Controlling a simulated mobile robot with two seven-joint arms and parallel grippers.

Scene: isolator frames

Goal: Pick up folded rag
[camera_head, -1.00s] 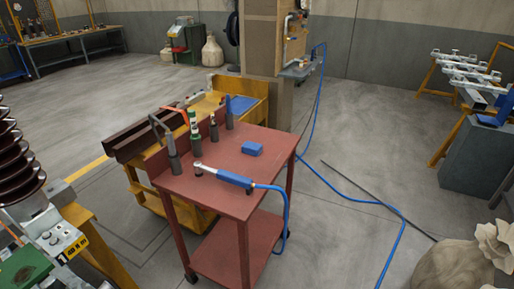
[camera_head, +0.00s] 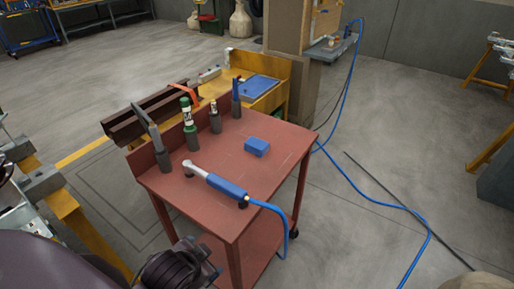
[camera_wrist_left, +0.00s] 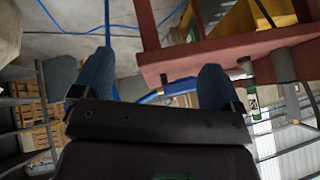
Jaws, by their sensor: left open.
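The folded rag (camera_head: 256,146) is a small blue block-shaped bundle. It lies on the right part of the red cart's top (camera_head: 235,163), with bare surface around it. In the left wrist view my left gripper (camera_wrist_left: 156,82) shows two blue fingers spread wide apart, with nothing held between them. Part of the red cart (camera_wrist_left: 230,52) shows beyond the fingers at the upper right of that view. I cannot make out the rag there. A dark part of my own arm shows at the bottom left of the head view, apart from the rag. My right gripper is not in view.
A blue-handled tool (camera_head: 226,187) with a blue hose (camera_head: 283,225) lies along the cart's front edge. Several upright tools and bottles, one green (camera_head: 187,115), stand along its left and back edge. A yellow workbench (camera_head: 272,100) stands behind.

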